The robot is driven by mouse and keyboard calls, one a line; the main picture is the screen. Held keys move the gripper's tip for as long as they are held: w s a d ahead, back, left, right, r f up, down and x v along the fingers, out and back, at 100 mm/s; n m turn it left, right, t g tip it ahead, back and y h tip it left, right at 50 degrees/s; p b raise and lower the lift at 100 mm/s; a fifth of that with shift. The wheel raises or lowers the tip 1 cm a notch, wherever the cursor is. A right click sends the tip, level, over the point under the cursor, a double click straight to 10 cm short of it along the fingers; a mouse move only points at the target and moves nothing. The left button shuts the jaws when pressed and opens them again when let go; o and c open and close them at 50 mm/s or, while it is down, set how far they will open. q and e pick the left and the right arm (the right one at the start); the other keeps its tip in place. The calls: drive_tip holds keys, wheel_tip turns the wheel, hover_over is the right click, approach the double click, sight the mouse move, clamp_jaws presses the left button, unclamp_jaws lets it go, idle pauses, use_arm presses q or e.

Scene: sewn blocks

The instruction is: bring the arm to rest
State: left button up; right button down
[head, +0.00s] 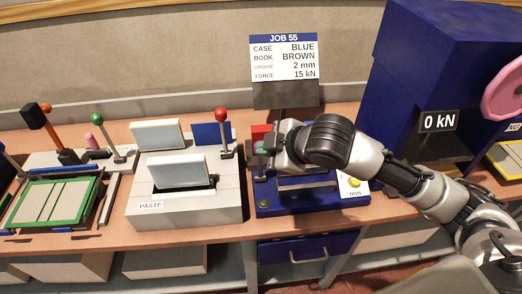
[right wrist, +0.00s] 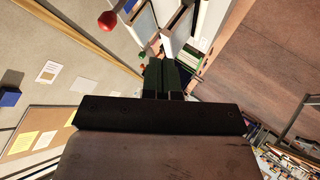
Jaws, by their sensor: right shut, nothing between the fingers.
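My right arm reaches in from the right in the head view. Its gripper (head: 268,147) is over the blue bench device (head: 310,205) and hides part of it. In the right wrist view, the two dark fingers of that gripper (right wrist: 166,72) lie together, shut with nothing between them. I cannot tell whether the gripper touches the device. My left gripper is not in view.
A red-knobbed lever (head: 221,116) stands beside the grey paste station (head: 150,206), close left of my gripper. A green-framed board (head: 20,212) lies further left. A tall blue press (head: 430,75) reading 0 kN stands right. A JOB 55 sign (head: 284,58) stands behind.

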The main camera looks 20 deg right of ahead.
drive_tip(key=shift+a, duration=0.15)
drive_tip(key=s+a+f+m+g+h, duration=0.1)
drive_tip(key=s+f+m+h, duration=0.1)
drive_tip(key=s+f+m, duration=0.6)
drive_tip(key=s+d+f+m+g+h, duration=0.25)
drive_tip(key=s+f, duration=0.25)
drive_tip(key=s, duration=0.3)
drive_tip(key=s+d+f+m+g+h, duration=0.1)
drive_tip(key=s+d+f+m+g, duration=0.2)
drive_tip(key=s+f, duration=0.35)
drive_tip(key=s+f+b+x, duration=0.1)
drive_tip(key=s+x, duration=0.2)
drive_tip(key=x, duration=1)
drive_tip(key=s+b+x, duration=0.2)
drive_tip(key=x, duration=1.1)
drive_tip(key=s+d+f+b, duration=0.1)
drive_tip(key=s+d+f, duration=0.1)
drive_tip(key=s+f, duration=0.6)
drive_tip(key=s+d+f+g+b, duration=0.1)
drive_tip(key=s+f, duration=0.8)
drive_tip(key=f, duration=0.3)
drive_tip(key=shift+s+d+n, duration=0.3)
drive_tip(key=shift+d+n, duration=0.05)
drive_tip(key=shift+n, duration=0.1)
